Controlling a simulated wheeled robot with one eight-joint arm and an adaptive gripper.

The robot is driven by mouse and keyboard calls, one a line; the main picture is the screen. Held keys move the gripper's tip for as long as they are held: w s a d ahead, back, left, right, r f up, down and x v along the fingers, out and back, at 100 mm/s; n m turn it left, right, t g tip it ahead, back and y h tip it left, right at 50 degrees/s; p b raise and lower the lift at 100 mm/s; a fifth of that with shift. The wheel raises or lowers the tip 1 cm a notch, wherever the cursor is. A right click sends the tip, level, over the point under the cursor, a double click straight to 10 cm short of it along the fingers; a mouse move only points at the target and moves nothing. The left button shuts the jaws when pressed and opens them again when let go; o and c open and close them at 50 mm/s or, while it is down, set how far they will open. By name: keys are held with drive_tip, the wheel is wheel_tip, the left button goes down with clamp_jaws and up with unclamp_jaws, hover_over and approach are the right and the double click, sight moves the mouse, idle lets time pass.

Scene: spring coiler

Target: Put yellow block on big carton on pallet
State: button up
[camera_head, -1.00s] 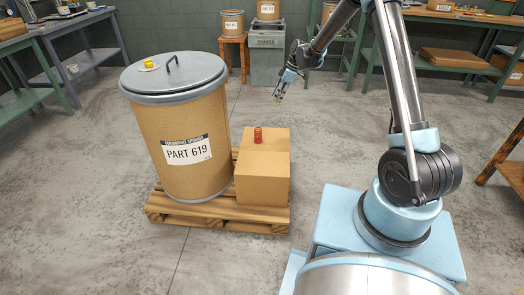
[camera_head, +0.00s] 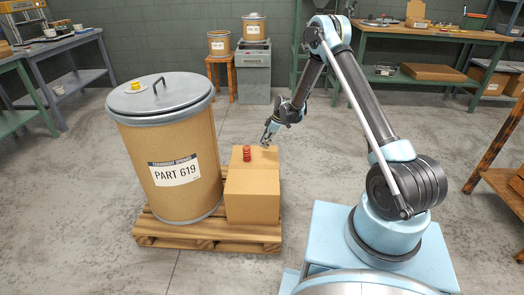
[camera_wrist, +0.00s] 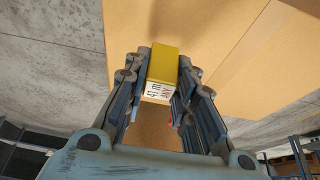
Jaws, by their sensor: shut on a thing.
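My gripper (camera_wrist: 163,85) is shut on a yellow block (camera_wrist: 163,65), which sits between the fingertips in the wrist view. The block has a white printed label on one side. The tan big carton (camera_head: 252,198) stands on the wooden pallet (camera_head: 215,243). In the head view my gripper (camera_head: 267,138) is at the carton's far right top edge, and the held block cannot be made out there. Carton cardboard (camera_wrist: 225,30) fills much of the wrist view beyond the block. Whether the block touches the carton cannot be told.
A red spring (camera_head: 247,154) stands on the carton top, left of my gripper. A tall drum labelled PART 619 (camera_head: 170,140) stands left on the pallet, with a small yellow thing (camera_head: 136,85) on its lid. Open floor lies to the right.

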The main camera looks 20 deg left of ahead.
drive_tip(key=shift+f, duration=2)
drive_tip(key=o, duration=1)
drive_tip(key=shift+f, duration=0.1)
